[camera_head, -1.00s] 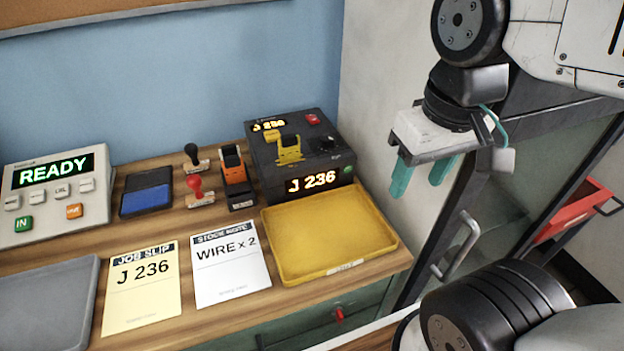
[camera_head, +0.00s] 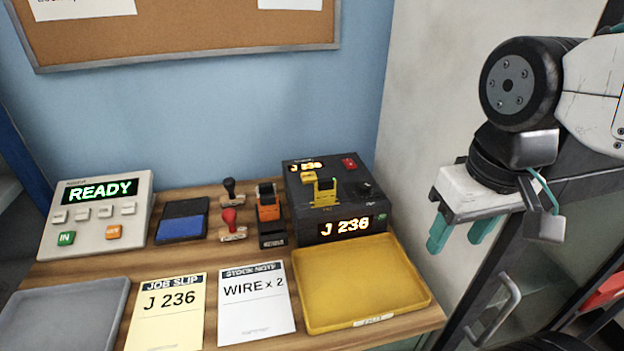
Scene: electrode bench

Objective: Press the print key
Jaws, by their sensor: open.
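A black marking machine (camera_head: 303,227) stands at the back right of the bench. Its front and top displays both read J 236. On its top are a small yellow key (camera_head: 309,177), a red button (camera_head: 349,162), a dark knob (camera_head: 365,188) and a yellow upright piece (camera_head: 325,192). A small green button (camera_head: 381,217) is on its front. Lettering on these is too small to read, so I cannot tell which one is the print key. My gripper (camera_head: 460,237) has teal fingers, apart and empty, pointing down to the right of the machine and touching nothing.
A yellow tray (camera_head: 360,285) lies before the machine. A grey console (camera_head: 97,215) reads READY. Left of the machine are an orange stamp (camera_head: 269,208), two handled stamps and an ink pad (camera_head: 181,220). Job slip (camera_head: 168,320), stock note (camera_head: 255,310) and grey tray (camera_head: 60,315) lie in front.

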